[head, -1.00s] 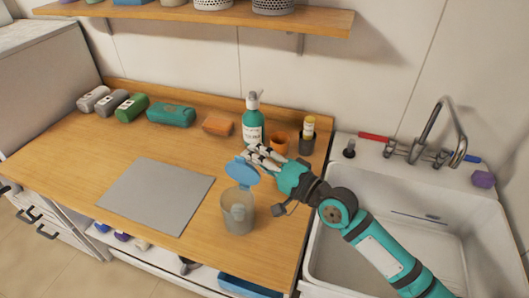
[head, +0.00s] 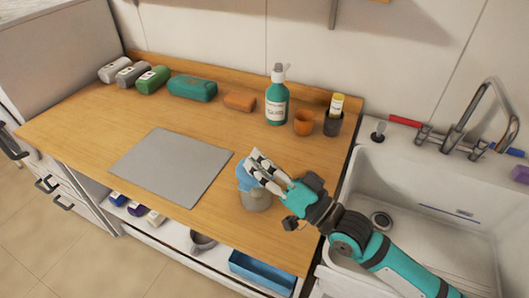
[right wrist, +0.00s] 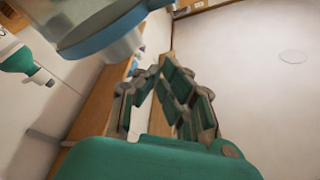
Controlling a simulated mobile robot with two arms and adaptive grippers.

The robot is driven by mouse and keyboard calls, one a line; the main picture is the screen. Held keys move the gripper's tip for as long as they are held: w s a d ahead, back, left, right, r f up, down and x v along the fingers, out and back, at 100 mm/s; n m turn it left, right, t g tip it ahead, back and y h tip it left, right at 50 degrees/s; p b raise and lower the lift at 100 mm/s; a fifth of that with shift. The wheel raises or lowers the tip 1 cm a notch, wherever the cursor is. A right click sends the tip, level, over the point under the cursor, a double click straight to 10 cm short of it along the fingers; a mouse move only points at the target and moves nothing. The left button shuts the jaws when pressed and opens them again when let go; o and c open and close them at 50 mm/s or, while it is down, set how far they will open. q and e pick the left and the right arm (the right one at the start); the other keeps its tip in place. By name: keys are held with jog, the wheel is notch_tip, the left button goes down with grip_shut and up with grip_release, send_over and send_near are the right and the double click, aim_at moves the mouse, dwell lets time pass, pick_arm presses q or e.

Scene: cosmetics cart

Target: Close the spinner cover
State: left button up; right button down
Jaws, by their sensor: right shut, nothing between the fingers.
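The spinner is a grey, partly see-through cup (head: 257,202) near the front right of the wooden counter. Its blue cover (head: 243,180) lies low over the cup's mouth, partly hidden by my right gripper; I cannot tell if it is fully seated. My right gripper (head: 254,161) is shut and empty, with its fingers over the cover; contact is unclear. In the right wrist view the fingers (right wrist: 165,90) show near the spinner's blue-rimmed part (right wrist: 105,38) at the top. My left gripper is not in view.
A grey mat (head: 172,166) lies left of the spinner. A teal pump bottle (head: 277,100), an orange cup (head: 304,123) and a dark cup with a yellow-topped tube (head: 334,120) stand behind. The sink (head: 420,185) is at right.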

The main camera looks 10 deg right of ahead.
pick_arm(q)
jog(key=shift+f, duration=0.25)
pick_arm(e)
jog(key=shift+s+a+f, duration=0.2)
jog(key=shift+s+f, duration=0.1)
jog(key=shift+f, duration=0.35)
jog(key=shift+s+a+f, duration=0.2)
jog(key=shift+s+f, duration=0.1)
jog(key=shift+f, duration=0.35)
jog(key=shift+s+a+f, duration=0.2)
jog(key=shift+s+f, duration=0.1)
jog(key=shift+f, duration=0.35)
pick_arm(q)
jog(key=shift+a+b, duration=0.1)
jog(key=shift+b, duration=0.2)
pick_arm(e)
jog(key=shift+f, duration=0.15)
